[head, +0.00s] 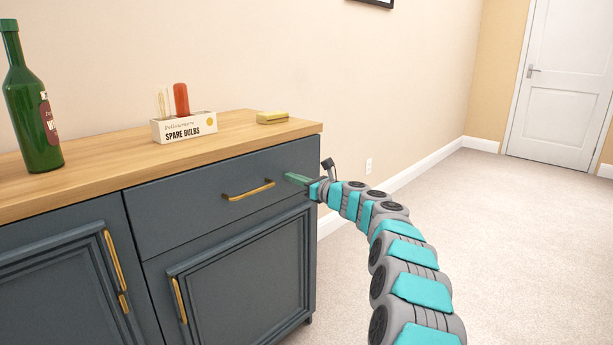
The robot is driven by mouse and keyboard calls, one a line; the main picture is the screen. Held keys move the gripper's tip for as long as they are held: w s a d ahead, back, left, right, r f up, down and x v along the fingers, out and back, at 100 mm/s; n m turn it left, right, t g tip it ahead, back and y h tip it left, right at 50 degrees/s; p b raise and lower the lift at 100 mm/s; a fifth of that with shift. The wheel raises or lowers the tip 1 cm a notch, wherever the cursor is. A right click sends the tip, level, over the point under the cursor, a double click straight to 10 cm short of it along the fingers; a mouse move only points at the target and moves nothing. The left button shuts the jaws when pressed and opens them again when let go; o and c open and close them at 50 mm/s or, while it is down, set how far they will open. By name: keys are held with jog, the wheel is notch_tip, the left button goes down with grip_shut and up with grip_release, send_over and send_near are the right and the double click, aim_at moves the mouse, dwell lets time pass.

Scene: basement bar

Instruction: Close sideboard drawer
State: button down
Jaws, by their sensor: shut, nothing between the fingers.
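The sideboard (300,131) has a dark blue-grey body and a wooden top, and stands along the wall at the left. Its drawer (180,210) is below the top, with a brass bar handle (248,190). The drawer front looks flush or nearly flush with the body; I cannot tell whether a small gap is left. My gripper (290,177) is shut and empty, with its greenish fingertips at the right end of the drawer front, right of the handle. I cannot tell whether they touch it.
On the top stand a green bottle (32,110), a box of spare bulbs (184,128) and a small yellow block (272,117). Cabinet doors (240,275) below are shut. Carpeted floor (510,230) to the right is clear up to a white door (562,85).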

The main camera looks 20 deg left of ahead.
jog(key=shift+w+a+r, duration=0.2)
jog(key=shift+w+a, duration=0.05)
jog(key=shift+a, duration=0.2)
jog(key=shift+r, duration=0.2)
jog(key=shift+d, duration=0.1)
